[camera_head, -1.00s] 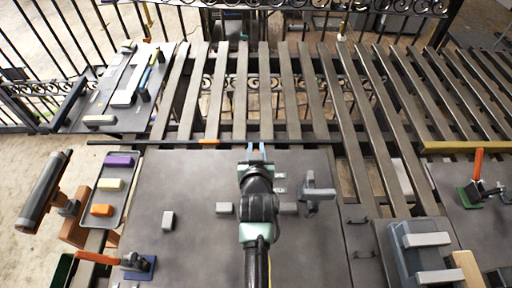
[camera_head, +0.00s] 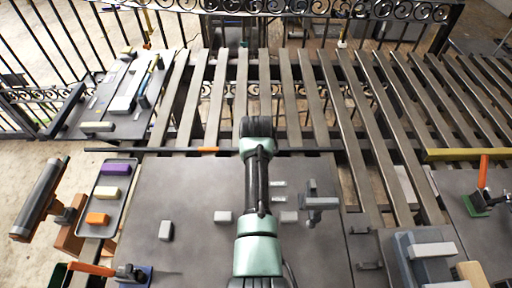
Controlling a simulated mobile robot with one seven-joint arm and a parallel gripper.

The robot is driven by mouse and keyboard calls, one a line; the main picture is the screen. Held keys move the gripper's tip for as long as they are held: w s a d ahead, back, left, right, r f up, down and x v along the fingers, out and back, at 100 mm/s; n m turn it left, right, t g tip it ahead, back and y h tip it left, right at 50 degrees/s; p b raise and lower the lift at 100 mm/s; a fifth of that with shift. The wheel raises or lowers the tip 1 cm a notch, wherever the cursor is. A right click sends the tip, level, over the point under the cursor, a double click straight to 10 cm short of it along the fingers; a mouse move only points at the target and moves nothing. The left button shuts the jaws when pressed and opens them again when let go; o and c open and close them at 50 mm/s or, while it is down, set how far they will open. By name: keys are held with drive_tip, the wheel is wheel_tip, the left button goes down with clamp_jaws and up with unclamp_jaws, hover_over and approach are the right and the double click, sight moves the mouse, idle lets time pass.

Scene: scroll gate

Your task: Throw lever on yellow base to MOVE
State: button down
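No lever on a yellow base can be made out; my arm covers the middle of the panel. A lever with an orange handle stands on a blue base (camera_head: 136,274) at the lower left, its handle lying toward the left. Another orange-handled lever stands on a green base (camera_head: 474,206) at the right, its handle nearly upright. No MOVE marking is readable. My arm reaches up the middle of the picture, ending in a dark joint over the slats. My gripper's fingers do not show.
A grey panel (camera_head: 190,195) carries small grey blocks and a grey knob (camera_head: 318,202). A tray (camera_head: 103,218) with purple, cream and orange blocks lies left. A dark bar with an orange band (camera_head: 207,150) crosses behind the panel. A yellow bar (camera_head: 468,154) lies right.

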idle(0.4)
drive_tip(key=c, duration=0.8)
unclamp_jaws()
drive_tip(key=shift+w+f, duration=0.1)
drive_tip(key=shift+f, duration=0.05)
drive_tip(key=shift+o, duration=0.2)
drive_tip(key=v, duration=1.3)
